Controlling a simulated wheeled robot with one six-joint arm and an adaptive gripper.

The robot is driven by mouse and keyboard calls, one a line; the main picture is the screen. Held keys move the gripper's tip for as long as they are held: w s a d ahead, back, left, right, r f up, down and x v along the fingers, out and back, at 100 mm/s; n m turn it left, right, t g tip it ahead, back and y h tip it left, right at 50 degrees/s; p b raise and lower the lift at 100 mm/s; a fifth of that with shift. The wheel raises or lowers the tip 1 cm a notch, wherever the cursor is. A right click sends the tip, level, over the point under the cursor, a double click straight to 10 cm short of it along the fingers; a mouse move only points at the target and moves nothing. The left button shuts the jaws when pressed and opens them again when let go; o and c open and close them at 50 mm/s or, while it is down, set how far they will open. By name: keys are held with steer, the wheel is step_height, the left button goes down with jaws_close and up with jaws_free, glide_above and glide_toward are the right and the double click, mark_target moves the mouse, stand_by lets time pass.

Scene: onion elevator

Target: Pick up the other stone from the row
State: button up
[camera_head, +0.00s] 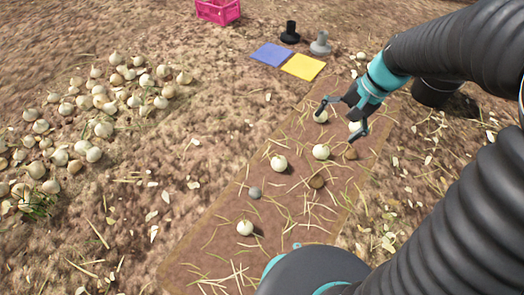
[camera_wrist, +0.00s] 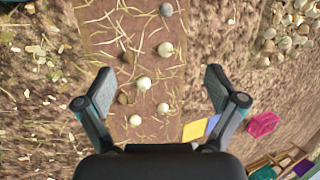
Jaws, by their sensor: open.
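A round grey stone (camera_head: 255,192) lies on the brown soil row (camera_head: 205,262), between two pale onions in the head view. It also shows at the top of the wrist view (camera_wrist: 166,9). Two brown lumps (camera_head: 317,181) (camera_head: 350,153) lie on the row too; I cannot tell whether they are stones or clods. They also show in the wrist view (camera_wrist: 127,57) (camera_wrist: 124,99). My gripper (camera_head: 341,117) is open and empty above the far part of the row, well away from the grey stone and nearer the far brown lump.
Several pale onions (camera_head: 279,162) (camera_head: 321,151) lie along the row among straw. A large onion heap (camera_head: 100,100) spreads at left. Blue (camera_head: 272,54) and yellow (camera_head: 303,67) squares, black (camera_head: 290,36) and grey (camera_head: 320,46) objects, and a pink crate (camera_head: 218,11) stand beyond.

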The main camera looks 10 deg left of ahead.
steer(key=w+a+f+m+g+y+b, duration=0.1)
steer(key=w+a+f+m, duration=0.15)
steer(key=f, duration=0.55)
steer(key=w+a+f+m+g+y, duration=0.1)
steer(key=w+a+f+y, duration=0.1)
steer(key=w+f, duration=0.35)
steer(key=w+a+f+m+g+y+b, duration=0.1)
steer(key=w+a+f, duration=0.1)
steer(key=f, duration=0.7)
steer(key=m+y+b, duration=0.2)
steer(key=m+y, duration=0.2)
steer(key=m, duration=0.2)
glide_toward(258, 191)
steer(key=shift+w+d+r+g, duration=0.15)
steer(key=shift+w+d+r, duration=0.2)
steer(key=shift+d, duration=0.15)
steer(key=shift+w+d+r+g, duration=0.15)
steer(key=shift+w+d+r, duration=0.15)
steer(key=shift+d, duration=0.2)
steer(key=shift+s+a+f, duration=0.15)
steer(key=shift+f, duration=0.25)
steer(key=shift+y, duration=0.3)
steer(key=x, duration=0.8)
steer(key=shift+a+f, duration=0.15)
steer(key=shift+x, duration=2.6)
steer(key=shift+s+f, duration=0.15)
steer(key=c, duration=1.5)
steer(key=shift+o, duration=0.2)
